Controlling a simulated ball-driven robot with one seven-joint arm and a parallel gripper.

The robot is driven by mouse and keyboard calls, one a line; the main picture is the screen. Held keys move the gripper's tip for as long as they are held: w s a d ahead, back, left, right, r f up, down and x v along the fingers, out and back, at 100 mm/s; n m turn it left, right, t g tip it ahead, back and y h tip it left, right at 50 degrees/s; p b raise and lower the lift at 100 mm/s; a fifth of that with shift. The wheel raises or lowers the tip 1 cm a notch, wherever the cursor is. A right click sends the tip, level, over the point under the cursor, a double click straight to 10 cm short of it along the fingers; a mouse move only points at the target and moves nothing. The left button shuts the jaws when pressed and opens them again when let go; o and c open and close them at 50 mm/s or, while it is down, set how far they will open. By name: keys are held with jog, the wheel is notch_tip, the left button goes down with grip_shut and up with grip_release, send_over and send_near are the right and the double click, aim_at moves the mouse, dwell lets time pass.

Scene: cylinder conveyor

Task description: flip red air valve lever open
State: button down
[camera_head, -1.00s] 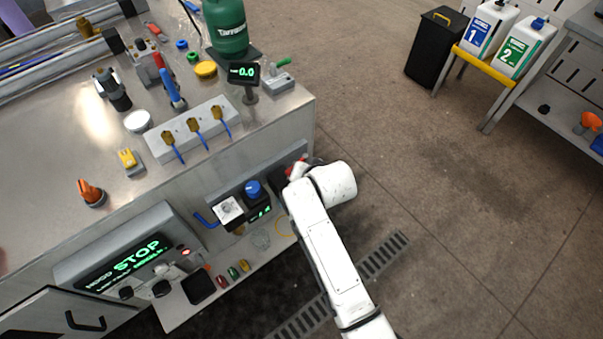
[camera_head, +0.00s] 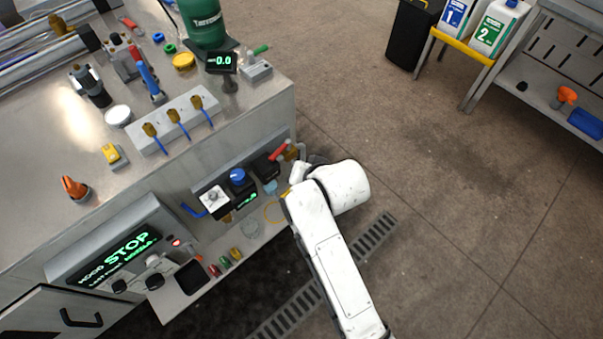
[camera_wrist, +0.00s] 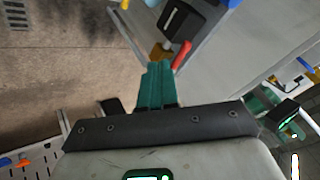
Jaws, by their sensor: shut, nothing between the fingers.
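The red lever (camera_head: 279,151) sits on the brass valve fitting (camera_head: 291,153) at the right end of the grey panel on the machine's side. In the head view it slants up to the right, just above my wrist. In the wrist view the red lever (camera_wrist: 182,54) stands just beyond my gripper (camera_wrist: 158,68), beside the brass part (camera_wrist: 160,52) and a black block (camera_wrist: 180,22). My gripper's teal fingers are closed together and empty. They appear close to the lever; I cannot tell whether they touch it. In the head view my arm hides the fingers.
A regulator with a blue knob (camera_head: 237,177) is left of the lever on the same panel. Below is a shelf with small coloured parts (camera_head: 225,262). The machine's steel top (camera_head: 50,150) rises above the panel. Open floor (camera_head: 440,190) lies to the right.

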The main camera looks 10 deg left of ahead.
jog(key=shift+v, duration=0.9)
jog(key=shift+s+a, duration=0.1)
jog(key=shift+a, duration=0.05)
jog(key=s+d+f+g+h, duration=0.1)
jog(key=s+d+f, duration=0.1)
jog(key=s+d, duration=0.35)
jog(key=s+d+f+h, duration=0.1)
jog(key=s+d+f, duration=0.1)
jog(key=d, duration=0.7)
jog(key=s+d+f+g+h, duration=0.1)
jog(key=s+d+f, duration=0.1)
jog(key=s+d, duration=0.35)
jog(key=s+d+g+h, duration=0.2)
jog(key=s+d+g, duration=0.1)
jog(key=s+d, duration=1.1)
jog(key=shift+s+d+r, duration=0.15)
jog(key=shift+s+r, duration=0.2)
jog(key=shift+s, duration=0.25)
